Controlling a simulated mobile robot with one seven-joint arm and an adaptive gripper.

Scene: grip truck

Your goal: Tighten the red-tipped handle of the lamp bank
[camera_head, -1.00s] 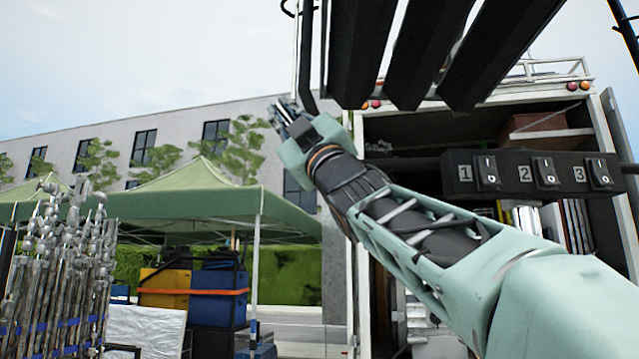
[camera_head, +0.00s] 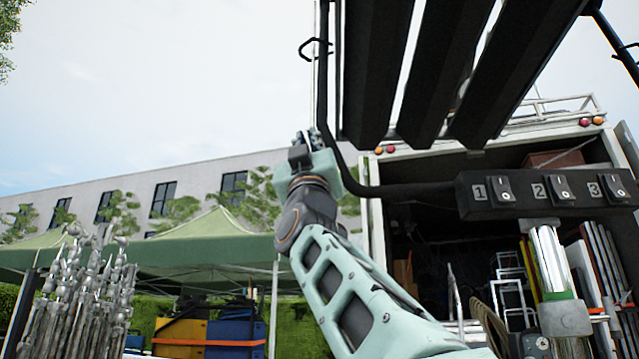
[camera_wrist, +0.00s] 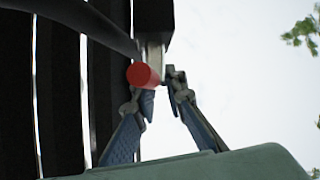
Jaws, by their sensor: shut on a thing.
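The lamp bank (camera_head: 432,75) is a set of dark slanted panels hanging at the upper right of the head view; its panels also fill the left of the wrist view (camera_wrist: 65,110). The handle's round red tip (camera_wrist: 143,75) faces the wrist camera, beside a black block and a pale metal piece. My gripper (camera_wrist: 161,90) has its fingers on either side of the handle, just by the red tip, and is shut on it. In the head view my gripper (camera_head: 308,142) is raised at the lamp bank's lower left edge; the handle is hidden there.
A black switch box (camera_head: 545,192) numbered 1 to 3 is at the right, above a metal post (camera_head: 550,262). A black cable (camera_head: 330,100) runs down beside my gripper. The open truck (camera_head: 430,240), a green canopy (camera_head: 200,240) and metal stands (camera_head: 85,290) are behind. Open sky is at upper left.

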